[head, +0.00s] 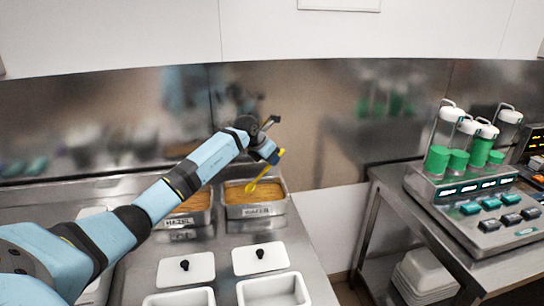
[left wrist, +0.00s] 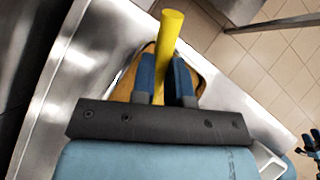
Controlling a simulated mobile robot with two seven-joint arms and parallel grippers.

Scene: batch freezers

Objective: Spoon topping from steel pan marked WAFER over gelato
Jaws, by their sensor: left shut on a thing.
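My left gripper (head: 270,152) is shut on a yellow spoon (head: 264,170), held tilted over the right steel pan (head: 236,212). The pan's front label seems to read WAFER, and a tan-orange topping (head: 237,194) fills it. The spoon's bowl is at the topping; I cannot tell whether it touches. In the left wrist view the spoon (left wrist: 169,35) stands up between the two blue fingers (left wrist: 165,75), with the topping partly hidden behind them. Two white tubs (head: 240,287) are cut off at the bottom; I cannot make out gelato. A dark part at the wrist view's right edge may be my right gripper.
A second steel pan (head: 205,217) of similar topping stands left of it, partly behind my arm. Two white lids with black knobs, left (head: 170,272) and right (head: 276,262), lie in front. A dispenser (head: 478,232) with green-filled cylinders stands on the right table, across a gap.

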